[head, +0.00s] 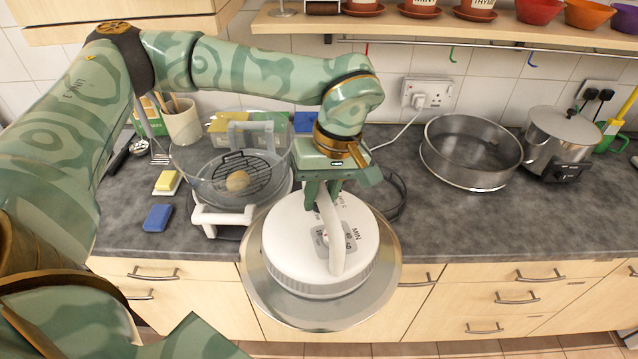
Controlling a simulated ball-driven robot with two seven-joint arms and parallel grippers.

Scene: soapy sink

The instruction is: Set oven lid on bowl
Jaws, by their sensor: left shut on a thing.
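The oven lid (300,255) is a white round unit with a dial, a loop handle and a wide shiny rim. My left gripper (322,190) is shut on its handle, and the lid hangs roughly level over the counter's front edge, in front of the drawers. The bowl (183,172) is clear glass in a white stand (215,217) on the counter. It is left of the lid and further back, and open at the top. Inside it are a dark wire rack (243,165) and a brown round item (238,181). My right gripper is not in view.
A round metal pan (470,152) and a steel pot (556,142) stand at right. The counter's front right is clear.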

